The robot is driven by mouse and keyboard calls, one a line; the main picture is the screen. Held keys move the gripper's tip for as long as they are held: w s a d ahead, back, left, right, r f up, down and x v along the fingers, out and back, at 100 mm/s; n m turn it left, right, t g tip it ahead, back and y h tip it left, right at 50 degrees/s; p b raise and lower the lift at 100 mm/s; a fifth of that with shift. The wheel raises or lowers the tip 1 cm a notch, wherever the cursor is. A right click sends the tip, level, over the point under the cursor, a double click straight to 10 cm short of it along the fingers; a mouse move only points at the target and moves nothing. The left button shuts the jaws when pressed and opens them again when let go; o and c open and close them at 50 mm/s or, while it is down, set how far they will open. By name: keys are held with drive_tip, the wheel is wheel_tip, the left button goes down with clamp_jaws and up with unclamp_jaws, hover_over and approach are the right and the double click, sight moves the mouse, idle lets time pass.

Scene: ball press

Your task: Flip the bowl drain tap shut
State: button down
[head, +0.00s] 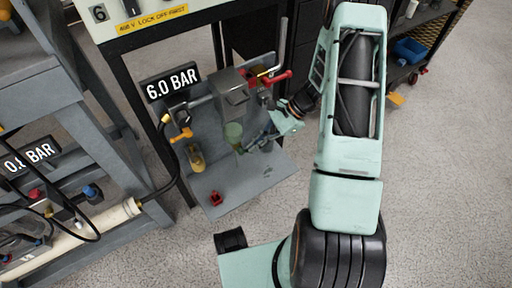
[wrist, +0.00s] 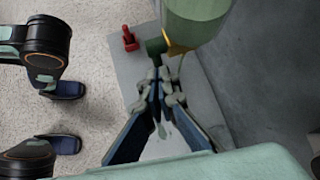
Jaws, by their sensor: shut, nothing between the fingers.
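The greenish bowl (head: 233,131) hangs under the grey unit on the panel. In the wrist view, the bowl (wrist: 196,20) fills the top, with a dark green drain fitting (wrist: 155,46) and a yellow tap lever (wrist: 177,48) at its lower end. My gripper (wrist: 161,78) is shut and empty, its fingertips just below the fitting in the picture. I cannot tell whether they touch it. In the head view, my gripper (head: 246,146) is beside the bowl's lower right, and the tap is too small or hidden to make out.
A red part (head: 215,198) stands on the grey base plate (head: 245,185); it also shows in the wrist view (wrist: 129,40). A yellow-orange bowl (head: 195,158) hangs left of the green one. A red handle (head: 277,77) and a "6.0 BAR" sign (head: 172,82) are above.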

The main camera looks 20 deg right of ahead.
drive_tip(key=shift+a+f+g+y+b, duration=0.2)
drive_tip(key=shift+f+y+b, duration=0.15)
drive_tip(key=shift+f+y, duration=0.35)
drive_tip(key=shift+a+f+g+y+b, duration=0.15)
drive_tip(key=shift+f+y+b, duration=0.25)
drive_tip(key=shift+f, duration=0.5)
drive_tip(key=shift+s+a+f, duration=0.1)
drive_tip(key=shift+a+f, duration=0.15)
drive_tip(key=shift+f, duration=0.05)
drive_tip(key=shift+s+a+f, duration=0.1)
drive_tip(key=shift+a+f, duration=0.05)
drive_tip(key=shift+f, duration=0.05)
